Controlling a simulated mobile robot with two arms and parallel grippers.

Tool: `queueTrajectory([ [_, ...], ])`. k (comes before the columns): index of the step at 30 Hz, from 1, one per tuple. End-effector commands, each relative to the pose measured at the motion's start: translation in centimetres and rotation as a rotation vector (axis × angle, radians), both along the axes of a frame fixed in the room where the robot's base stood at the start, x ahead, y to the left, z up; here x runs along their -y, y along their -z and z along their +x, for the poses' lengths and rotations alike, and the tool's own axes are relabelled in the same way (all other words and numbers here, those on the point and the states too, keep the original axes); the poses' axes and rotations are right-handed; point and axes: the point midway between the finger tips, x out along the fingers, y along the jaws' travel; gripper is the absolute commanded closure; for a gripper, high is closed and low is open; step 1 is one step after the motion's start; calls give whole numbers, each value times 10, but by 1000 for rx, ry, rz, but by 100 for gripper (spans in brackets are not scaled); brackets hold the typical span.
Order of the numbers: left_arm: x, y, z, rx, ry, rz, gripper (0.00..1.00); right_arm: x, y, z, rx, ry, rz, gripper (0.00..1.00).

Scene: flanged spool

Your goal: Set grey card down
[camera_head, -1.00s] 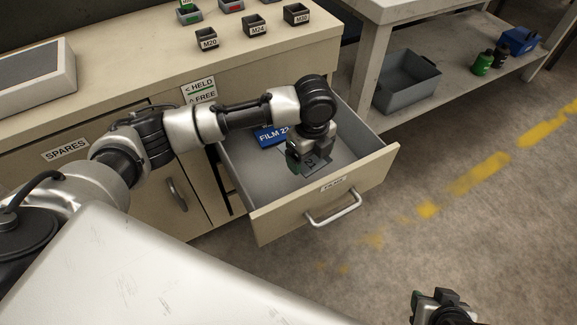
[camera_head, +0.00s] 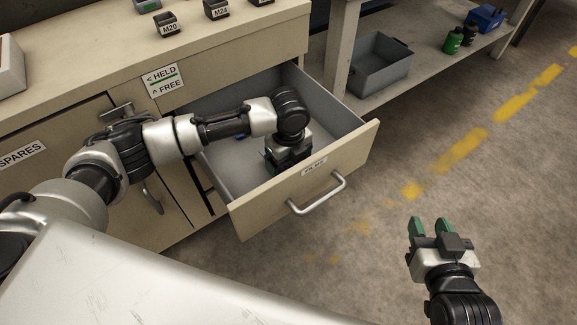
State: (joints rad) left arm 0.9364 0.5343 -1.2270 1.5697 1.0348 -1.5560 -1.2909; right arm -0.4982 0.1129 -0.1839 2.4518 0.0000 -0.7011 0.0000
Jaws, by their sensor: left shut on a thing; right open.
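My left gripper (camera_head: 287,160) is low inside the open drawer (camera_head: 345,148), near its front panel. Its fingers point down and are mostly hidden by its own body. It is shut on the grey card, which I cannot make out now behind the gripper. Whether the card touches the drawer floor is hidden. My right gripper (camera_head: 430,228) is open and empty, above the floor to the right of the drawer.
A sliver of the blue film card (camera_head: 239,137) shows behind my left arm in the drawer. The drawer handle (camera_head: 320,197) sticks out in front. A grey bin (camera_head: 378,72) stands on the low shelf. Small labelled boxes (camera_head: 167,24) sit on the counter.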

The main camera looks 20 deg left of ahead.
Motion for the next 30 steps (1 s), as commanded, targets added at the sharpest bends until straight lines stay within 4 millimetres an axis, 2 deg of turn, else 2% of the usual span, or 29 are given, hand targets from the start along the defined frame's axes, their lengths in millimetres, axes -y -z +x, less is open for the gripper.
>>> queueTrajectory([
  [1,0,9,0,-1,0,0,39,-2,-3,4,52,-3,12,59],
  [6,0,23,0,-1,0,1,39,-7,-21,10,184,-12,45,59],
  [19,0,26,0,-1,0,1,39,-7,-25,11,205,-13,51,59],
  [20,0,26,0,-1,0,1,14,-7,-24,10,199,-13,49,59],
  [23,0,26,0,0,0,0,0,-7,-24,10,199,-13,49,59],
  [30,0,25,0,0,0,0,0,-7,-24,10,199,-12,49,59],
])
